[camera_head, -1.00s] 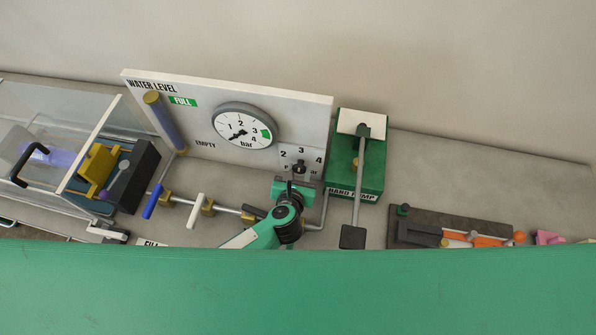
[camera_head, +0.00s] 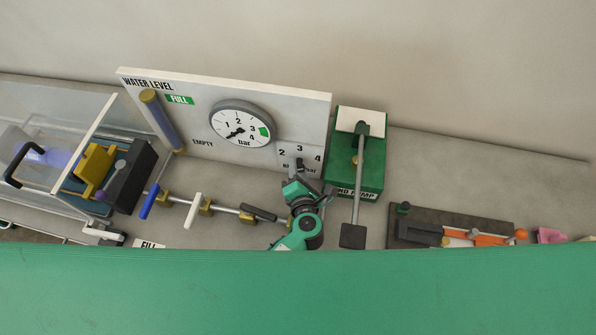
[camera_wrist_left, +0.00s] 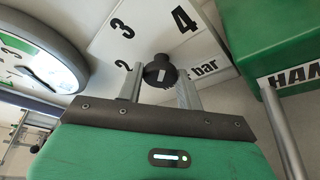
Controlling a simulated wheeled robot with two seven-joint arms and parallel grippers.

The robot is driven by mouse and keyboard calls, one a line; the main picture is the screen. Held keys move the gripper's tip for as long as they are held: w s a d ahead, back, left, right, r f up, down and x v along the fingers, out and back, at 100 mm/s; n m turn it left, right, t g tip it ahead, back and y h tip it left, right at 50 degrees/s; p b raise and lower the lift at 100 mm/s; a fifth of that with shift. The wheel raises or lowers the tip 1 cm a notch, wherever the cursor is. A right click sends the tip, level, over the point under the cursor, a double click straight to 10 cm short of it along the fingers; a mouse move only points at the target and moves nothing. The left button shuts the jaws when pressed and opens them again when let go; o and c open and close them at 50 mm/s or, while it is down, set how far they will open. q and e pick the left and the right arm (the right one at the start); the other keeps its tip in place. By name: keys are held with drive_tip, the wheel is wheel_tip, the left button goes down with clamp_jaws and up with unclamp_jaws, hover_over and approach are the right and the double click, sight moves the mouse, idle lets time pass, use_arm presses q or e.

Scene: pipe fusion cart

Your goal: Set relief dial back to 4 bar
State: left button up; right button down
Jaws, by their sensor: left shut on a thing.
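The relief dial (camera_wrist_left: 159,72) is a small black knob with a white mark, on a white plate with the numbers 2, 3 and 4 and the word "bar". I cannot tell exactly which number the white mark points to. My right gripper is not in view.
A round gauge (camera_head: 241,124) on the white panel (camera_head: 295,110) has its needle at the low end. The green hand pump (camera_head: 371,178) stands close on the right, its lever (camera_head: 358,190) hanging forward. A pipe with valve handles (camera_head: 195,210) runs at the left.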

use_arm(q)
drive_tip(key=shift+m, duration=0.4)
drive_tip(key=shift+y, duration=0.3)
drive_tip(key=o, duration=1)
drive_tip(key=shift+d, duration=0.1)
